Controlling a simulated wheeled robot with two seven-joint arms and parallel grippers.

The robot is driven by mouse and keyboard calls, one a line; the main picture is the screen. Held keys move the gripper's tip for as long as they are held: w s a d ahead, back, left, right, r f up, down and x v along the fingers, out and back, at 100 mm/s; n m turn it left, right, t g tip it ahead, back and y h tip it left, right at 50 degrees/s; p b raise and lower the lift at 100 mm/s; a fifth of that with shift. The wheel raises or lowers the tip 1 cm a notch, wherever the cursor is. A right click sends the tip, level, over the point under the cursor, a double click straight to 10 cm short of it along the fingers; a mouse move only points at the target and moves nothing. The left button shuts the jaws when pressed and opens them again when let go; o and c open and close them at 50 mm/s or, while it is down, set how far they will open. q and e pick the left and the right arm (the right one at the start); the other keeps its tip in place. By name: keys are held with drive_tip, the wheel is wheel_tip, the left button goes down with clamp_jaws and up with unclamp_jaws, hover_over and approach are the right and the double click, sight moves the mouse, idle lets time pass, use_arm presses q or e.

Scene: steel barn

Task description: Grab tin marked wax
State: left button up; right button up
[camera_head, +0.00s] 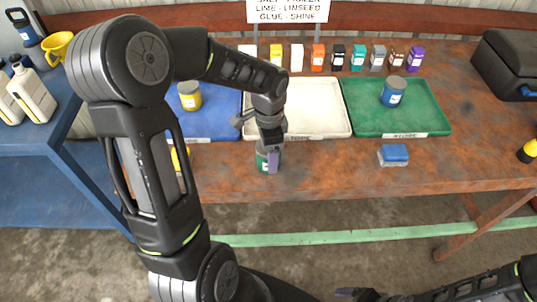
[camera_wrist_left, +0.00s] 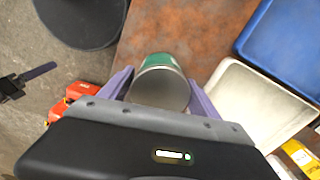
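A green tin (camera_head: 262,158) with a grey lid stands near the table's front edge, partly hidden by my left gripper (camera_head: 270,160). In the left wrist view the green tin (camera_wrist_left: 160,88) is between the two purple fingers of my left gripper (camera_wrist_left: 161,82). The fingers are close to its sides; whether they press on it is unclear. A blue tin (camera_head: 393,92) is on the green tray and a yellow tin (camera_head: 189,96) on the blue tray. No label with "wax" is readable. My right gripper (camera_head: 357,294) is at the bottom edge, far from the tins.
The green tray (camera_head: 425,120), white tray (camera_head: 330,122) and blue tray (camera_head: 222,128) lie on the rusty table. A blue-and-white block (camera_head: 393,155) lies at the front. A dark box (camera_head: 505,62) stands at the right.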

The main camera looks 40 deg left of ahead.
use_arm(q)
clamp_jaws()
wheel_tip(320, 180, up, 10)
drive_tip(key=shift+r+b, duration=0.1)
drive_tip(key=shift+b, duration=0.55)
idle(0.4)
idle(0.4)
